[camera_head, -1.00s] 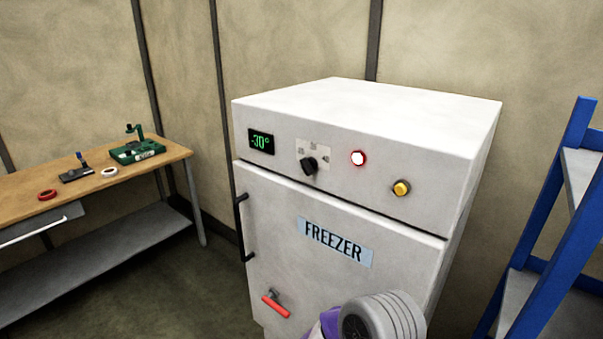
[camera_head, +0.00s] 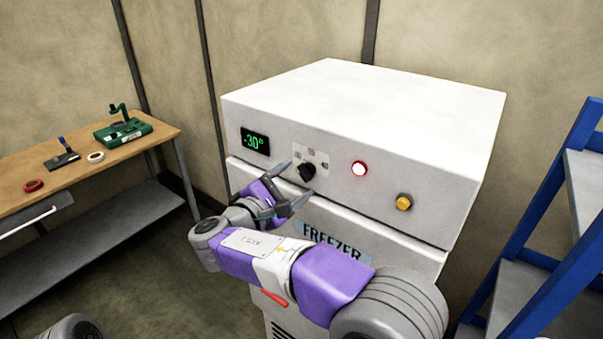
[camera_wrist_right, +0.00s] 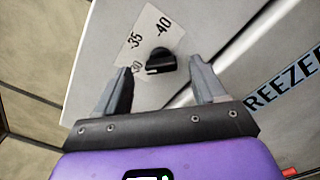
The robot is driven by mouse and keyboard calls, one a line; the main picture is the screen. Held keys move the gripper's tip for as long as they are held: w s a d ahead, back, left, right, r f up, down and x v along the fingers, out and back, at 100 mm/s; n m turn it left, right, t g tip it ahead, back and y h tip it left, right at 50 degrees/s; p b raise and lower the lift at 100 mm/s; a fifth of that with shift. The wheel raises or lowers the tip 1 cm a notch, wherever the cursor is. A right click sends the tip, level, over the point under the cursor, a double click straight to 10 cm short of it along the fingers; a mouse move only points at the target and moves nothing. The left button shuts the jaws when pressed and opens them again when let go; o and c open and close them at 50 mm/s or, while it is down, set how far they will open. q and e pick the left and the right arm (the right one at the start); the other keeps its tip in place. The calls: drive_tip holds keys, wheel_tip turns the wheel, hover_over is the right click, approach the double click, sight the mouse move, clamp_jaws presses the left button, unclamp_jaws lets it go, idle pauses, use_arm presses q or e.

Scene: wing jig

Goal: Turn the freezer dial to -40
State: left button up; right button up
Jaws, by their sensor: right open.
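The freezer (camera_head: 460,150) is a white box with a black dial (camera_head: 307,171) on its upper front panel. The green display (camera_head: 255,141) reads -30°. In the right wrist view the dial (camera_wrist_right: 162,62) has its white mark toward the -30 end of the scale plate (camera_wrist_right: 150,30), where -35 and -40 are readable. My right gripper (camera_head: 296,180) is open in front of the panel, its fingertips close to the dial. In the wrist view the fingers (camera_wrist_right: 162,68) stand on either side of the dial, with gaps visible. My left gripper is not in view.
A lit white button with a red ring (camera_head: 359,169) and a yellow button (camera_head: 404,202) sit right of the dial. A workbench (camera_head: 75,185) with small tools stands left. A blue rack (camera_head: 560,225) stands right. My right arm covers part of the FREEZER label (camera_head: 325,240).

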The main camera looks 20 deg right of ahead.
sight(303, 175)
drive_tip(key=shift+x, duration=1.75)
drive_tip(key=c, duration=1.1)
drive_tip(key=shift+o, duration=0.2)
drive_tip(key=shift+f, duration=0.1)
